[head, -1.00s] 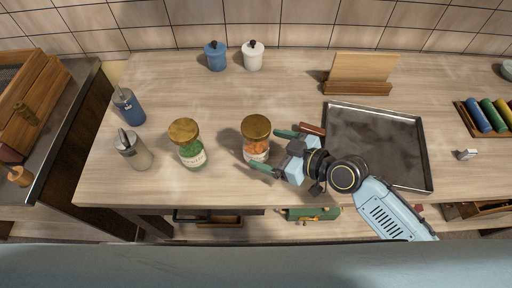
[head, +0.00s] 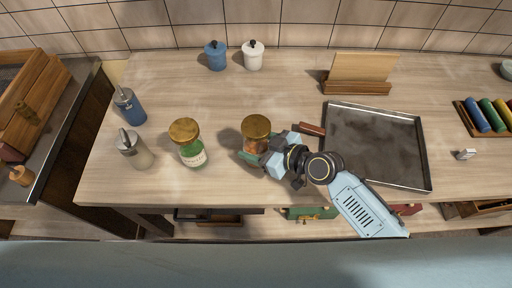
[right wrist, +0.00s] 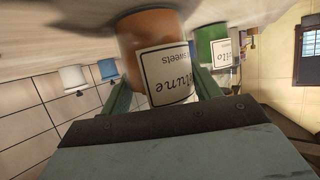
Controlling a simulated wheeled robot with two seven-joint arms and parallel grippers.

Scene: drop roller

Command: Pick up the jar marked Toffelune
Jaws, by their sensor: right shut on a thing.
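An orange-filled jar (head: 257,143) with a brown-gold lid stands upright on the counter. In the right wrist view the orange jar (right wrist: 150,45) shows a white label, upside down, partly readable as "...lune" and "sweets". My right gripper (head: 262,158) is shut on this jar, and in the right wrist view its green fingers (right wrist: 163,88) lie on either side of it. A green-filled jar (head: 190,150) with the same kind of lid stands to its left, and its label, ending in "llo", shows in part in the right wrist view (right wrist: 210,45). My left gripper is not in view.
Two dispensers, blue (head: 130,108) and cream (head: 135,152), stand at the left. Blue (head: 216,58) and white (head: 253,58) lidded pots and a wooden stand (head: 358,82) are at the back.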

